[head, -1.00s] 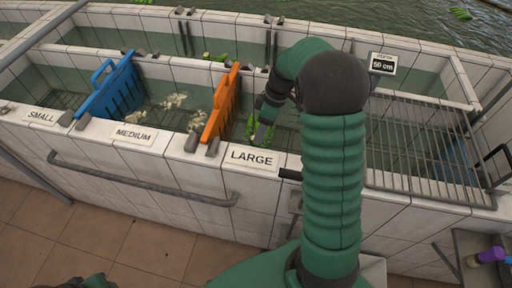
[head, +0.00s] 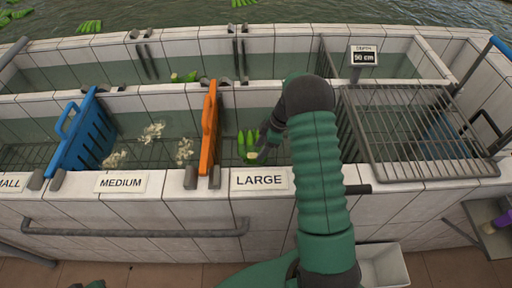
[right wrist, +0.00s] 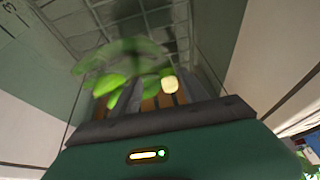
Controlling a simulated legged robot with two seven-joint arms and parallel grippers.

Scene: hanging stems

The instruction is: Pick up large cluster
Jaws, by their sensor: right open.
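A green banana cluster (head: 247,143) with a pale cut stem end is in the water of the compartment behind the LARGE label (head: 259,180). In the right wrist view the green fruit (right wrist: 112,84) is blurred and lies just beyond the jaws, with a pale stem end beside it. My right gripper (head: 266,142) is open, low in the LARGE compartment, close to the cluster's right side. I cannot tell whether it touches the fruit. My left gripper is not in view.
An orange divider (head: 209,125) stands left of the cluster and a blue divider (head: 77,130) farther left. Pale floating bits (head: 184,149) lie between them. A metal rack (head: 415,130) covers the right side. Another green cluster (head: 185,77) floats in the channel behind.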

